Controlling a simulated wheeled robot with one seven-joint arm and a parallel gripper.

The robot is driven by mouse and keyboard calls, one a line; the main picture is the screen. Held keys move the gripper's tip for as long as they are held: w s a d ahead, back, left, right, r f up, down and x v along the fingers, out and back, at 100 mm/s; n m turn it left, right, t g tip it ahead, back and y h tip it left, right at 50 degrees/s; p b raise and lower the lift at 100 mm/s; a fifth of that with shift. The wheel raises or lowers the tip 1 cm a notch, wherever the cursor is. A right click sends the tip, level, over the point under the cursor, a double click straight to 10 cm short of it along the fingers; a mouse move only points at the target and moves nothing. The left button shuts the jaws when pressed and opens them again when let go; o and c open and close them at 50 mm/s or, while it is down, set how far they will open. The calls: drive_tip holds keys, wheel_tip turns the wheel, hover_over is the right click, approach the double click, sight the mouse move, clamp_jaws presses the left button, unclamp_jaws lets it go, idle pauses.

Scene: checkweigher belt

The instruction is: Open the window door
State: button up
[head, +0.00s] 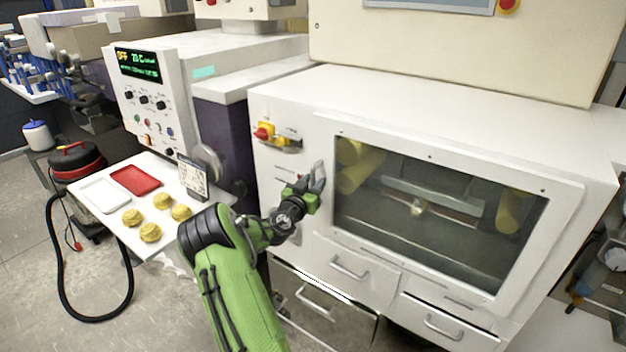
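The window door (445,240) is a wide dark glass pane in a white frame on the front of the white machine. It looks closed, with its frame lying flat against the cabinet front. Yellowish rollers and a metal bar show behind the glass. My gripper (319,174), at the end of my green arm, is at the left edge of the door frame. Its grey fingers point up there. No door handle shows clearly; the gripper may cover it. I cannot tell whether the fingers touch the door or how far apart they are.
Drawers with metal handles (349,268) sit below the door. A red and yellow switch (265,132) is at the machine's upper left. A white side table (105,222) holds a red tray (136,180), a white tray (104,196) and several yellow round items. Open floor lies at the lower left.

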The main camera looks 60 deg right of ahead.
drive_tip(key=shift+c, duration=0.2)
clamp_jaws()
